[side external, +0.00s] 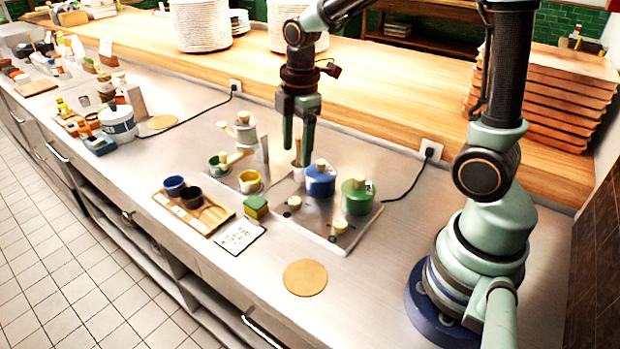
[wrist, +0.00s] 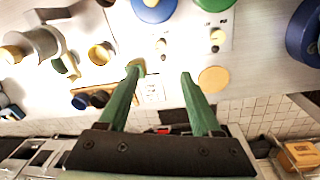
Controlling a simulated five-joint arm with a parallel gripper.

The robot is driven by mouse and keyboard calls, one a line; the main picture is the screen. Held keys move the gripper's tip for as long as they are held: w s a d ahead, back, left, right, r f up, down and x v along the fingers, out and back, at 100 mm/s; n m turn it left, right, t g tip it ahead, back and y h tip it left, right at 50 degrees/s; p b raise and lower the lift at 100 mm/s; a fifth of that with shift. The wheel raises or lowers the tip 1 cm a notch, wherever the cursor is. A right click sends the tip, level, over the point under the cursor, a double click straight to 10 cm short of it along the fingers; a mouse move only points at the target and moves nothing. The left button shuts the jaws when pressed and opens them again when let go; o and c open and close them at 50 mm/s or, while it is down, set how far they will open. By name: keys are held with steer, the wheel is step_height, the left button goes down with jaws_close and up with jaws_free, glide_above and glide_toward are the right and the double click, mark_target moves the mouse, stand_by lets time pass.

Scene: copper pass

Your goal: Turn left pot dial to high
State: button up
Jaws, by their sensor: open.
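A blue pot (side external: 320,182) and a green pot (side external: 358,196) stand side by side on a flat hob plate (side external: 318,230). The left pot dial (side external: 294,202), small and pale, is in front of the blue pot; a second pale dial (side external: 339,226) is in front of the green pot. My gripper (side external: 297,153) is open and empty, pointing down, raised above the hob's left area. In the wrist view the blue pot (wrist: 153,9) is at the top edge, and the left dial (wrist: 161,46) appears just beyond the gap between my fingertips (wrist: 160,73). The dial markings are too small to read.

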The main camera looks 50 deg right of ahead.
mark_target(295, 200)
steer(key=shift+n+g, duration=0.3)
steer(key=shift+n, duration=0.5)
steer(key=f, duration=0.9)
steer(key=w+f, duration=0.1)
steer(key=f, duration=0.3)
steer(key=shift+d+f, duration=0.1)
steer(key=shift+f, duration=0.2)
jaws_close()
